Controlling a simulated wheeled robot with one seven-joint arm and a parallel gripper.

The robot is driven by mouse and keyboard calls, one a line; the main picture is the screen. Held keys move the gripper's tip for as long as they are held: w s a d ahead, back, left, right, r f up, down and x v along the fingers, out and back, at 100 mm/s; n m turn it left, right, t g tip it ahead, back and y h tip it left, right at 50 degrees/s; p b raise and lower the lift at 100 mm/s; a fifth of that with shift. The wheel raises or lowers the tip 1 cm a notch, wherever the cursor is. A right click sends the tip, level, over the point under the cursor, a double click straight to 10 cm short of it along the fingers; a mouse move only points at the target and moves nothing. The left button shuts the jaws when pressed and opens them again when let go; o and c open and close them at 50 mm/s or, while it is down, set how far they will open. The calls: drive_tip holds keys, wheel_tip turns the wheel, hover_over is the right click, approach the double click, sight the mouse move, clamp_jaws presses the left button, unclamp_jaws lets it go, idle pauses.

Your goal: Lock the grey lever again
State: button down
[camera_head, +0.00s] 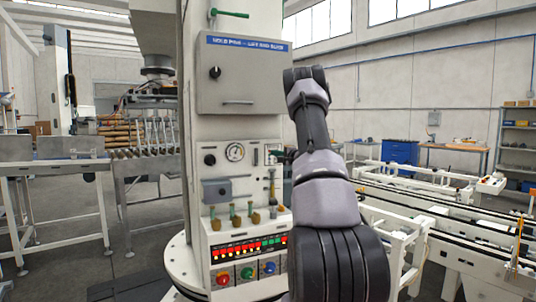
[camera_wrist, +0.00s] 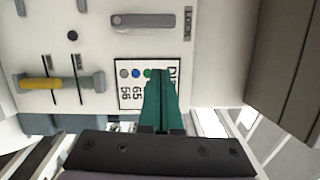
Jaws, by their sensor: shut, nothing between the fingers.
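The grey lever (camera_wrist: 146,21) is a short flat bar at the top of the wrist view, lying sideways across the picture on the pale panel. In the head view, my arm covers part of the column's right side. The lever cannot be made out there.
The white card (camera_wrist: 130,72) has coloured dots and numbers. A slider with a yellow grip (camera_wrist: 42,84) is left of my fingers. In the head view, the column has a grey box (camera_head: 243,78), a gauge (camera_head: 235,152), several small handles and coloured buttons. Conveyors (camera_head: 470,240) stand at right.

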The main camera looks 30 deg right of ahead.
drive_tip(key=s+d, duration=0.1)
drive_tip(key=s, duration=0.6)
drive_tip(key=shift+s+r, duration=0.15)
drive_tip(key=shift+s, duration=0.1)
drive_tip(key=s+a+r+n+g+y, duration=0.2)
drive_tip(key=s+a+r+g, duration=0.15)
drive_tip(key=a, duration=0.65)
drive_tip(key=s+a+r+n+g+y, duration=0.25)
drive_tip(key=s+a, duration=0.25)
drive_tip(key=a, duration=0.5)
drive_tip(key=s+a+r+n+g+y, duration=0.2)
drive_tip(key=s+a+r+n, duration=0.15)
drive_tip(key=a, duration=0.65)
drive_tip(key=s+a+n+g+h, duration=0.15)
drive_tip(key=s+a, duration=0.25)
drive_tip(key=s, duration=0.4)
drive_tip(key=s+a+n+g+h, duration=0.1)
drive_tip(key=s+a+g, duration=0.1)
drive_tip(key=s+a, duration=0.45)
drive_tip(key=s+d+f+n+h, duration=0.1)
drive_tip(key=s+d+n+h, duration=0.1)
drive_tip(key=s, duration=1.1)
drive_tip(key=d+h, duration=0.1)
drive_tip(key=h, duration=0.1)
drive_tip(key=shift+s+f+n+t+h, duration=0.25)
drive_tip(key=shift+s+n+t+h, duration=0.05)
drive_tip(key=shift+s+n+t, duration=0.05)
